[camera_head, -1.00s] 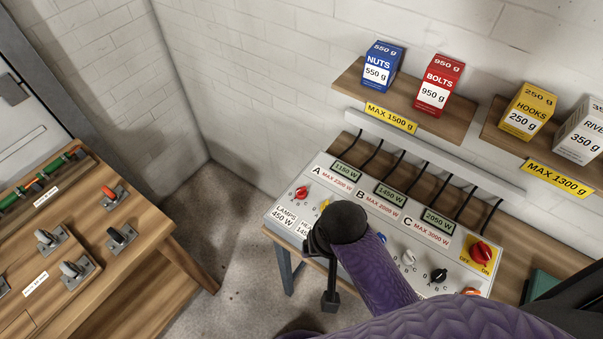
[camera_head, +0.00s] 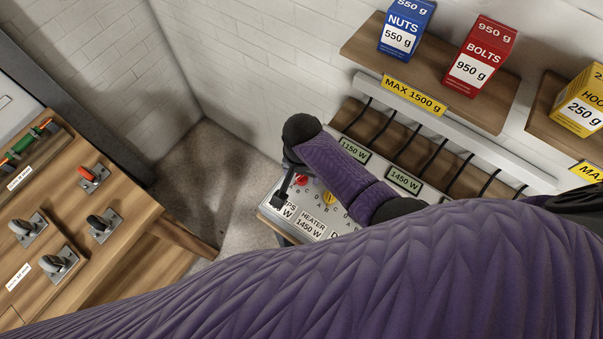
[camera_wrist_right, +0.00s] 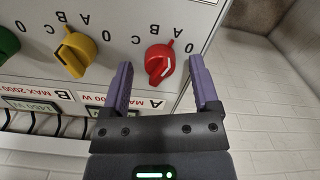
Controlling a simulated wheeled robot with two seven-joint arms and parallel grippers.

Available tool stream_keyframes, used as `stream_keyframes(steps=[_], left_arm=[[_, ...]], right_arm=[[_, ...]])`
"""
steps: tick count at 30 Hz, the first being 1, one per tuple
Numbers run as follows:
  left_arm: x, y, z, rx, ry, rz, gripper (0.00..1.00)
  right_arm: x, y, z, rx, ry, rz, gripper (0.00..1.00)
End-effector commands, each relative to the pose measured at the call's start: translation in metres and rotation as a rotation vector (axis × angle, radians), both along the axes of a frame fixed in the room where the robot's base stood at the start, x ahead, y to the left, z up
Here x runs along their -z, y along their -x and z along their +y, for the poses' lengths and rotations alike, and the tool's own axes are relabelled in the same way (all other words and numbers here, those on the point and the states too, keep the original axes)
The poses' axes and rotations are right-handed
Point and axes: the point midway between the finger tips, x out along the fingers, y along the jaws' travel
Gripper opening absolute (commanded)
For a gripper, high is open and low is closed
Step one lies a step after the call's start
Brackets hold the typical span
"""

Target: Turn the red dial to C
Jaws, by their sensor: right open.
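The red dial (camera_head: 301,181) is at the left end of the grey control panel (camera_head: 345,221) in the head view, partly hidden by my right gripper (camera_head: 282,199). In the right wrist view, the red dial (camera_wrist_right: 155,68) shows upside down with the marks 0, A, B and C around it. My right gripper (camera_wrist_right: 161,63) is open, with one purple finger on each side of the dial in this view. I cannot tell whether the fingers touch it. My left gripper is not in view.
A yellow dial (camera_wrist_right: 75,54) sits beside the red one, with a green dial (camera_wrist_right: 7,43) beyond. Black cables (camera_head: 380,130) run behind the panel. A shelf (camera_head: 360,48) with boxes hangs above. A wooden bench (camera_head: 110,255) with switches stands at left.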

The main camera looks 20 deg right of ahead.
Motion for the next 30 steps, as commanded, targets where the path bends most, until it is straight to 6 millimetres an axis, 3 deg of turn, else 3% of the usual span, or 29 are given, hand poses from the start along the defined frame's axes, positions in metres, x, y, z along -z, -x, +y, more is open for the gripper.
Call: stream_keyframes(steps=[8, 20, 30], left_arm=[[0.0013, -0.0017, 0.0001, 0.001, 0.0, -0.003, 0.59], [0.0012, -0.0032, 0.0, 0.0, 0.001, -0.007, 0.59], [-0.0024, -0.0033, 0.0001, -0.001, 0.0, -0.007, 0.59]], right_arm=[[0.0037, 0.0, 0.0002, -0.001, -0.001, -0.001, 0.78], [0.0036, 0.0, 0.0001, -0.001, -0.001, -0.001, 0.0], [0.0027, 0.0, 0.0, -0.035, 0.0, 0.0, 0.0]])
